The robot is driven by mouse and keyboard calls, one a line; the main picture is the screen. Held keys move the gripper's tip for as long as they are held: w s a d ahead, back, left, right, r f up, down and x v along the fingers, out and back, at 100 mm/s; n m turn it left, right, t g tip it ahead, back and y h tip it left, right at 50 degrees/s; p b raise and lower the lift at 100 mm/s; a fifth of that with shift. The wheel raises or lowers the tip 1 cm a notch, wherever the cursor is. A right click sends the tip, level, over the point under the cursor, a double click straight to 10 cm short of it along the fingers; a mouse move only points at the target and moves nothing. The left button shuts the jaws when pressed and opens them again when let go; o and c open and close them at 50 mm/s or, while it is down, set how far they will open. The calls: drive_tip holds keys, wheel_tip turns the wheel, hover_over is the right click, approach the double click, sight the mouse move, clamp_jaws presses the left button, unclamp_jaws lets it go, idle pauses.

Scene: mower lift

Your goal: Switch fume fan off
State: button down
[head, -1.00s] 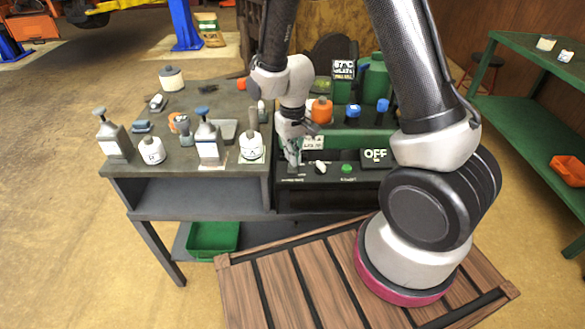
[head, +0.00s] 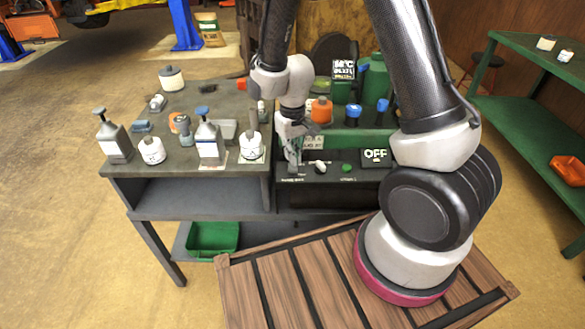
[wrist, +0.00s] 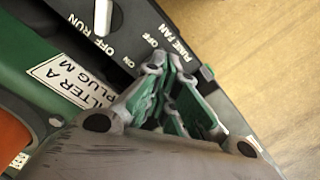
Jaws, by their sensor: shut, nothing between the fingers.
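The fume fan switch is at the corner of the black control panel (wrist: 150,22), where the wrist view shows a fan label (wrist: 171,36) with ON and OFF marks. The switch itself is hidden by my fingers, so its position cannot be read. My gripper (wrist: 168,68) is shut and empty, with its tips over the panel beside the ON and OFF marks. In the head view my gripper (head: 293,165) points down at the panel's left end. Whether it touches the switch cannot be told.
A white knob (head: 320,167), a green button (head: 347,168) and an OFF display (head: 375,155) sit to the right on the panel. Bottles and jars crowd the bench at left, including a white jar (head: 251,146) close to my gripper. An orange-capped jar (head: 321,110) stands behind.

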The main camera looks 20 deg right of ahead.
sight(293, 168)
drive_tip(key=shift+f, duration=1.55)
idle(0.9)
drive_tip(key=shift+r, duration=3.55)
drive_tip(key=s+d+r+t, duration=0.1)
drive_tip(key=s+d+r, duration=0.4)
drive_tip(key=r, duration=0.3)
drive_tip(key=s+d+r+m+t, duration=0.1)
drive_tip(key=s+d+r+t, duration=0.1)
drive_tip(key=s+d+r, duration=0.3)
drive_tip(key=s+d+r+m+t, duration=0.1)
drive_tip(key=s+d+r, duration=0.3)
drive_tip(key=s+r, duration=0.5)
wheel_tip(293, 168, up, 4)
drive_tip(key=shift+d+f, duration=0.15)
drive_tip(key=shift+d, duration=0.25)
